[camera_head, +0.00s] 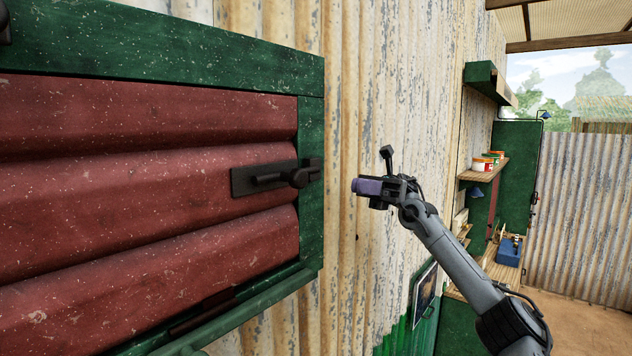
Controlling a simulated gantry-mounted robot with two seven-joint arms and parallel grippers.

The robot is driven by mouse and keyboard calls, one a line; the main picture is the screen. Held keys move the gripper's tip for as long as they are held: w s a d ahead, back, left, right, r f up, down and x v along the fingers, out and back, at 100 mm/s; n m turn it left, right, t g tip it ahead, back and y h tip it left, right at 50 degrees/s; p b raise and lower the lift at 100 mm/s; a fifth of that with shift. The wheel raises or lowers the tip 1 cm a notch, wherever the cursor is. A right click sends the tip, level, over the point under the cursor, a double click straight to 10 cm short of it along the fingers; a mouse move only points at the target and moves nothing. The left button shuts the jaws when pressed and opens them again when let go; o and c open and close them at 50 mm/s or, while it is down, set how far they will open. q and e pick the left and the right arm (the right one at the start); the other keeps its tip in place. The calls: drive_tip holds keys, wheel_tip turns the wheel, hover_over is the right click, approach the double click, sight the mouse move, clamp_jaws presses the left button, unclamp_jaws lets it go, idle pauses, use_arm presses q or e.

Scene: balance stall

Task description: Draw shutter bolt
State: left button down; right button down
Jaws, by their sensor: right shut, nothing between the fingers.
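The black shutter bolt (278,178) is mounted at the right edge of the red slatted shutter (140,180). Its bar lies across toward a black keeper (313,169) on the green frame (312,120). A rounded knob sits at the bar's right part. My right gripper (358,187) is to the right of the bolt, apart from it, in front of the corrugated wall. Its purple-grey fingers are shut with nothing between them and point left toward the bolt. My left gripper is not seen.
The corrugated metal wall (420,80) runs along behind my right arm. A wooden shelf (484,170) with several small tins is further back at the right. A blue box (508,250) sits on a lower bench. A green ledge runs under the shutter. Open floor shows at the lower right.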

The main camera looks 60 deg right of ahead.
drive_tip(key=shift+a, duration=0.15)
drive_tip(key=b, duration=0.1)
approach(306, 179)
drive_tip(key=x, duration=0.4)
drive_tip(key=shift+w+a+r, duration=0.1)
drive_tip(key=shift+w+a, duration=0.05)
drive_tip(key=shift+w, duration=0.25)
drive_tip(key=shift+w+a+r, duration=0.15)
drive_tip(key=shift+w+a, duration=0.05)
drive_tip(key=shift+a, duration=0.5)
drive_tip(key=shift+a, duration=0.1)
